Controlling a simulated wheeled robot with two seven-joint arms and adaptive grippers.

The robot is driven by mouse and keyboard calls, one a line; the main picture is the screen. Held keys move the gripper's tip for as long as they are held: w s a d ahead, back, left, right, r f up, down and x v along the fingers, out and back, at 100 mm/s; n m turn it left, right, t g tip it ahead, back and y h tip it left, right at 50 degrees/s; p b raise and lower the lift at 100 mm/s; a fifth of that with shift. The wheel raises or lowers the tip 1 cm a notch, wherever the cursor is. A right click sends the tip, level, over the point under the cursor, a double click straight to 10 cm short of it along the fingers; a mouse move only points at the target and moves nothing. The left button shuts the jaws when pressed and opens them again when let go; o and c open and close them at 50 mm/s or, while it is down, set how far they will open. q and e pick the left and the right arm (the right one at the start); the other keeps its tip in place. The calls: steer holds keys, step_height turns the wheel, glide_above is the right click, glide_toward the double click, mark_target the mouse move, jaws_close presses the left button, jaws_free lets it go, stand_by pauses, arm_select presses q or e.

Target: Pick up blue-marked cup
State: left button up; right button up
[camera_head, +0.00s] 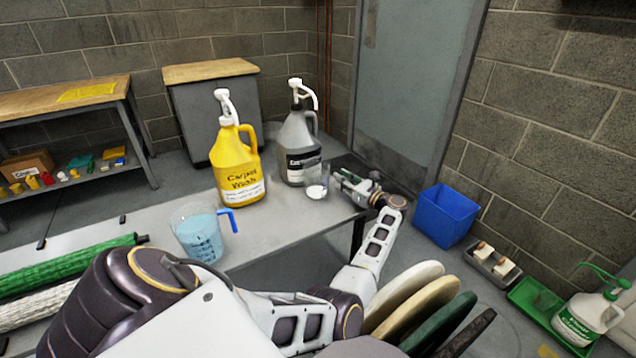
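A clear measuring cup (198,236) with blue liquid, printed marks and a blue handle stands upright on the grey table (262,243), near its front left. A small clear cup (325,174) stands near the table's right end, with a round white piece (316,192) in front of it. I cannot tell blue marks on the small cup. My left gripper (342,181) is just right of the small cup, pointing left toward it. Its fingers look apart, with nothing seen between them. My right gripper is not in view.
A yellow Carpet Wash pump jug (237,170) and a grey pump jug (297,150) stand behind the cups. Green (60,261) and white rolls lie at the left. A blue bin (445,215) and round pads (425,305) are to the right. The table between the cups is clear.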

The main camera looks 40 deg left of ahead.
arm_select(q)
steer(key=shift+w+a, duration=0.1)
steer(key=shift+a, duration=1.2)
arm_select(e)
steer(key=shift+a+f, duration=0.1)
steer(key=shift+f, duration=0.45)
arm_select(q)
steer(key=shift+w+a+r+b, duration=0.1)
steer(key=shift+a+b, duration=0.1)
steer(key=shift+a, duration=0.25)
steer(key=shift+w+a+r+b, duration=0.1)
steer(key=shift+a+b, duration=0.1)
steer(key=shift+a, duration=0.2)
steer(key=shift+w+a, duration=0.1)
steer(key=shift+a, duration=0.85)
steer(key=shift+w+a+b, duration=0.1)
steer(key=shift+a+b, duration=0.25)
steer(key=shift+a, duration=0.4)
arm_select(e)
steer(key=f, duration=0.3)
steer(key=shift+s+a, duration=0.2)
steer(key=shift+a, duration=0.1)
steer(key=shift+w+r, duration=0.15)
